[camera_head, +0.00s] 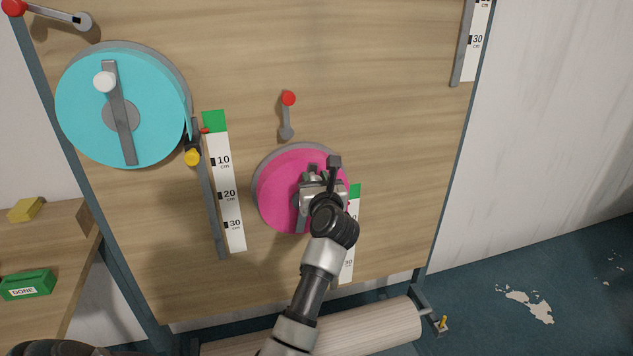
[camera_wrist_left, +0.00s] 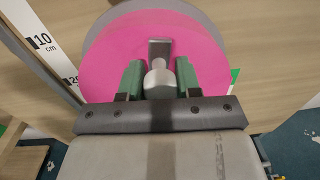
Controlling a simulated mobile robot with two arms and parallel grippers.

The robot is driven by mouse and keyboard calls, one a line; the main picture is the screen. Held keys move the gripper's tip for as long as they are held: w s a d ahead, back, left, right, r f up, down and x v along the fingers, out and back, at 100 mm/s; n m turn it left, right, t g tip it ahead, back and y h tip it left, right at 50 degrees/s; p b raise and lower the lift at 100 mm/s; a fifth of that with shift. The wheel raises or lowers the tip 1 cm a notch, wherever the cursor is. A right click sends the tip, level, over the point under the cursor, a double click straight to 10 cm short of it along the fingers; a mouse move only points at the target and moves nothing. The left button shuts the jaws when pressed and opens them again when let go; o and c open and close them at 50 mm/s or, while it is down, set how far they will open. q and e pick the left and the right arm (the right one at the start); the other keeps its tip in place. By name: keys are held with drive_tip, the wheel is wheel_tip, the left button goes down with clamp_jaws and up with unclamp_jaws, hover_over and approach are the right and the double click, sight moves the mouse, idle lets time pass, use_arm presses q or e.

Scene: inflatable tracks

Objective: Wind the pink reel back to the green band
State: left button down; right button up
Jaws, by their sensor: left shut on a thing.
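The pink reel (camera_head: 272,195) is mounted low in the middle of the wooden board; it fills the upper middle of the left wrist view (camera_wrist_left: 112,50). Its grey crank bar (camera_wrist_left: 160,48) carries a pale knob (camera_wrist_left: 158,80). My left gripper (camera_head: 322,178) is shut on this knob, with green finger pads on both sides of it in the left wrist view (camera_wrist_left: 160,76). The green band (camera_head: 355,190) tops the white scale (camera_head: 348,265) just right of the reel. My gripper and arm hide part of the reel and scale, and I cannot make out a pointer there. My right gripper is not in view.
A red-knobbed lever (camera_head: 287,113) sits above the pink reel. A cyan reel (camera_head: 80,130) with its own scale (camera_head: 229,195) is at left. A shelf (camera_head: 60,295) at far left holds a green DONE block (camera_head: 27,285). A pale roller (camera_head: 385,330) lies below the board.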

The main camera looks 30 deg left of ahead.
use_arm(q)
drive_tip(key=shift+s+a+f+n, duration=0.1)
drive_tip(key=shift+s+a+n, duration=0.15)
drive_tip(key=shift+n, duration=0.25)
drive_tip(key=shift+s+a+r+n+b, duration=0.15)
drive_tip(key=shift+r+n+b, duration=0.05)
drive_tip(key=shift+n+b, duration=0.2)
drive_tip(key=c, duration=0.9)
unclamp_jaws()
drive_tip(key=shift+o, duration=0.6)
